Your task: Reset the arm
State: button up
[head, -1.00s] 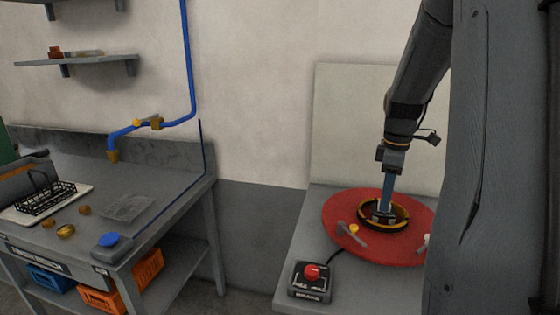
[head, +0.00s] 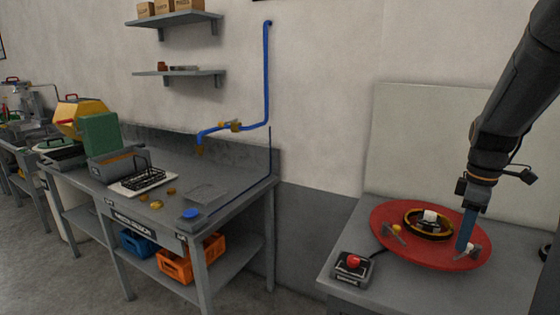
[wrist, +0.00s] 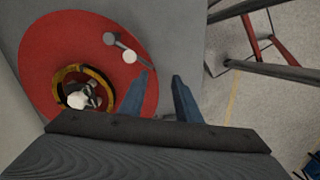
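My gripper (head: 464,250) points down over the right part of the round red disc (head: 400,254) in the head view. In the wrist view its two blue fingers (wrist: 163,77) stand apart with nothing between them, beside the disc's edge. A black-and-yellow ring-shaped coil (head: 413,231) lies on the disc, left of my gripper and apart from it. A white-topped part (head: 430,215) shows inside the ring; the ring also shows in the wrist view (wrist: 106,82). Whether the fingers touch the disc cannot be told.
A small post with a yellow top (head: 396,229) stands on the disc. A box with a red button (head: 353,262) sits left of the disc.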

jog(key=s+a+f+m, duration=0.2)
jog(key=s+a+m, duration=0.1)
jog(key=a, duration=0.6)
jog(key=s+a+f+m, duration=0.2)
jog(key=s+a+m, duration=0.1)
jog(key=a, duration=0.6)
jog(key=s+a+f+m+t, duration=0.1)
jog(key=s+a, duration=0.4)
jog(key=a, duration=0.5)
jog(key=shift+f+m, duration=0.65)
jog(key=shift+m, duration=0.55)
jog(key=shift+s, duration=0.15)
